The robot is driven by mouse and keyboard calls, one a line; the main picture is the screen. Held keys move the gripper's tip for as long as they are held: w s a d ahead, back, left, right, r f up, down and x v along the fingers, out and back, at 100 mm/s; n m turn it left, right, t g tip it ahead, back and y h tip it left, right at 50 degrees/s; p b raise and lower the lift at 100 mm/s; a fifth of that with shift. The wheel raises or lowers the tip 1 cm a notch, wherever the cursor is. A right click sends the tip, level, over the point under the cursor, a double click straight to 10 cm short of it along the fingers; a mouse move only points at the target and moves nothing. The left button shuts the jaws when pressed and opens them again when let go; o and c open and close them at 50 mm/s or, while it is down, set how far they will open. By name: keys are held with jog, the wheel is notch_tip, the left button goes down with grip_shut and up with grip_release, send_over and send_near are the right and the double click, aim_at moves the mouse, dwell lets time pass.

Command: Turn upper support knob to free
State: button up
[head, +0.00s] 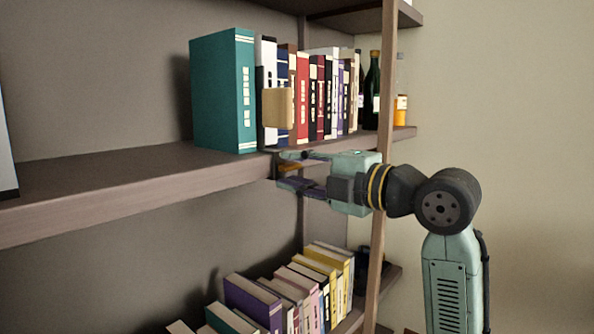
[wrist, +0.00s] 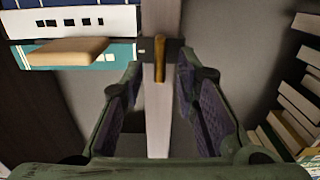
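The upper support knob, a slim brass-coloured lever, shows in the wrist view (wrist: 159,58) on a dark clamp (wrist: 172,46) around a pale upright post (wrist: 160,110). Its long side runs along the post in that view. In the head view the knob (head: 289,167) shows as a small orange bit just below the shelf edge. My gripper (head: 282,171) is level with it, pointing left. In the wrist view my gripper (wrist: 158,78) is open, one finger on each side of the post, with the knob ahead between the fingertips. I see no clear contact.
A tan block (head: 278,108) stands out before the upright books, just above my gripper; it also shows in the wrist view (wrist: 80,52). The shelf board (head: 130,185) is close above the fingers. Leaning books (head: 290,290) fill the lower shelf. A wooden upright (head: 375,250) stands by my wrist.

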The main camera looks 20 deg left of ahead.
jog(key=v, duration=1.2)
jog(key=shift+d, duration=0.1)
